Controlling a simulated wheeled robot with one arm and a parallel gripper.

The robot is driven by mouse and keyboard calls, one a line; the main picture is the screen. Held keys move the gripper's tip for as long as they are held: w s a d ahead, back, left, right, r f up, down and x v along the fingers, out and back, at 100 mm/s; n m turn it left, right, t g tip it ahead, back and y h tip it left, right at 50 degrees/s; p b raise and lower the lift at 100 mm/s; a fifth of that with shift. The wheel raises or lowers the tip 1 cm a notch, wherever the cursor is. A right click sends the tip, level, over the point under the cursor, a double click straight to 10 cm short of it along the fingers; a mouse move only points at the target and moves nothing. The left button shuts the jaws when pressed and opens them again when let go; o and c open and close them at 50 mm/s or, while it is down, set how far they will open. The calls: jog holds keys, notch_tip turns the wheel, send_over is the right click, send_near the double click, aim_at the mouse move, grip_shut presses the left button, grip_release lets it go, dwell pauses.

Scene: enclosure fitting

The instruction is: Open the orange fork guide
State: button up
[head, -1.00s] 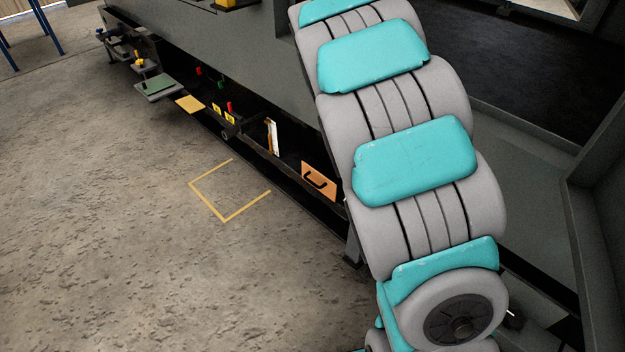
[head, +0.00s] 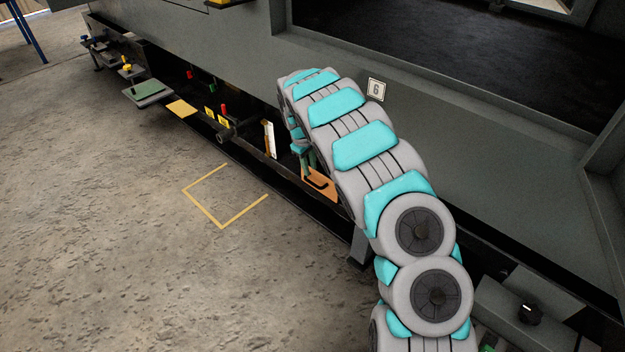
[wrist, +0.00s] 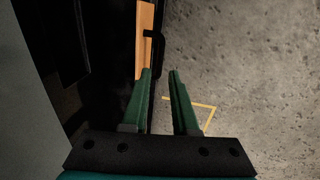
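The orange panel with a black handle, which I take as the orange fork guide (head: 324,190), sits low on the dark machine frame. In the wrist view the orange panel (wrist: 145,22) is seen edge-on at the top, with its black handle (wrist: 159,48) sticking out to the right. My gripper (wrist: 160,72) has two green fingers, open with a clear gap and nothing between them. The handle shows just beyond the fingertips, roughly in line with the gap; contact cannot be told. In the head view my gripper (head: 311,163) is partly hidden by my arm, over the panel's upper edge.
A white-and-orange upright piece (head: 269,140) stands left of the panel. Red-handled and yellow parts (head: 223,112) and a green plate (head: 147,92) line the frame further left. A yellow floor outline (head: 222,227) lies on open concrete. A grey wall marked 6 (head: 376,90) rises behind.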

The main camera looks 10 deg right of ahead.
aim_at(313, 183)
jog(key=f, duration=0.4)
jog(key=d+f, duration=0.1)
jog(key=f, duration=0.1)
jog(key=shift+w+f, duration=0.35)
grip_shut()
dwell(1.1)
